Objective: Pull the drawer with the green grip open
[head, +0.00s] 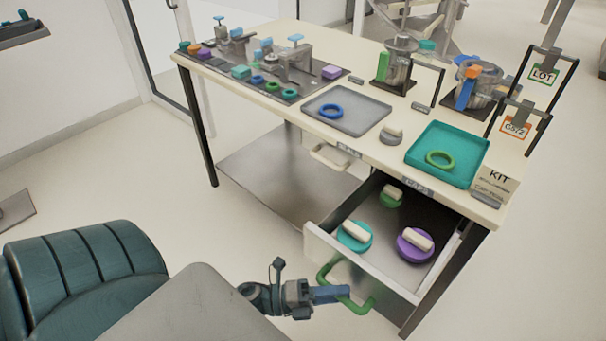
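The drawer (330,246) under the right part of the bench stands pulled well out, and its inside shows. Its green grip (364,306) is on the front panel, facing me. My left gripper (346,293) reaches in from the left, with its blue fingers around the middle bar of the grip; they look shut on it. The drawer holds a teal lidded piece (354,247), a purple one (402,247) and a green one (384,200), each with a cream bar on top. My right gripper is not in view.
A second drawer with a cream grip (328,157) is closed to the left. On the bench are a grey tray (372,110) with a blue ring, a teal tray (467,142) with a green ring, and a KIT card (494,185).

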